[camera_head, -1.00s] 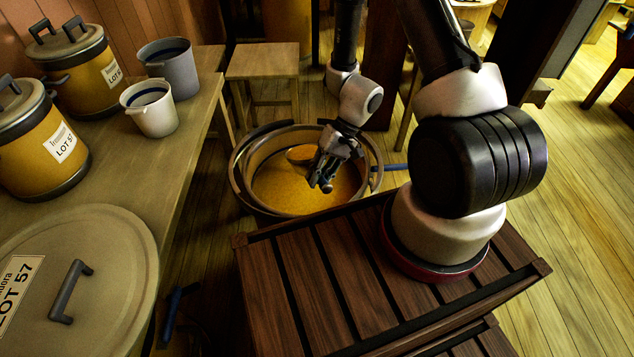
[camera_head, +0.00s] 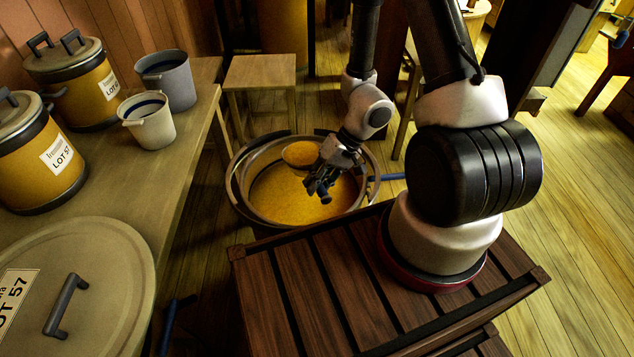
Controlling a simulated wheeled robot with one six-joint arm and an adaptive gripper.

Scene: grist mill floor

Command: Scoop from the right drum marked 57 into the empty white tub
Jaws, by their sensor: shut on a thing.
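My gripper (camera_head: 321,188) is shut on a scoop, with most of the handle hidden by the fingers. The scoop's round bowl (camera_head: 300,154) shows left of the gripper, holding yellow meal, and appears to be above the meal surface. Below is an open round drum (camera_head: 236,192) of yellow meal (camera_head: 290,193) on the floor; no marking shows on it. The white tub (camera_head: 152,133) stands upright on the bench at the left. Its inside shows a dark blue band; its bottom is hidden.
A grey tub (camera_head: 170,85) stands behind the white one. Two lidded yellow drums (camera_head: 85,95) (camera_head: 40,165), with LOT 57 readable on the nearer, are on the bench (camera_head: 185,150). A large lid marked 57 (camera_head: 100,270) fills the near left. A stool (camera_head: 260,72) stands behind the open drum.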

